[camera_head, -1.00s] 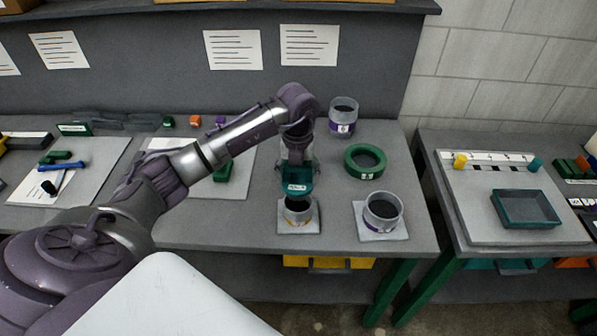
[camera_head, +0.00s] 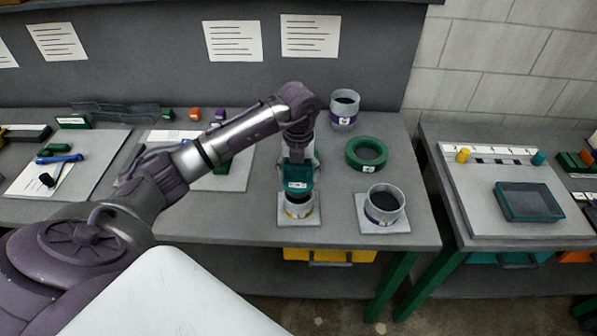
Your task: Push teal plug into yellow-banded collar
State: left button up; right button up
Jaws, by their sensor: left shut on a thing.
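The teal plug (camera_head: 298,184), with a white label on its front, is held in my left gripper (camera_head: 297,168). My left gripper is shut on it, and the fingertips are partly hidden by the plug and wrist. The yellow-banded collar (camera_head: 299,209) stands upright on a light square plate (camera_head: 312,219) near the table's front edge. The plug is directly over the collar and overlaps its far rim in the picture. A dark strip of the collar's mouth shows below the plug; I cannot tell whether the plug has entered it. My right gripper is not in view.
A purple-banded collar (camera_head: 384,207) stands on another plate just right. A green ring (camera_head: 366,154) and another purple-banded cup (camera_head: 344,110) are behind it. A side table with a teal-rimmed tray (camera_head: 528,201) is at the right, across a gap.

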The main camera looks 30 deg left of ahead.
aim_at(298, 179)
pick_arm(q)
jog(key=shift+f, duration=0.15)
jog(key=shift+f+b, duration=0.65)
jog(key=shift+f+b, duration=0.95)
jog(key=shift+f, duration=0.35)
jog(key=o, duration=1.3)
notch_tip(298, 179, up, 12)
jog(key=shift+d, duration=0.1)
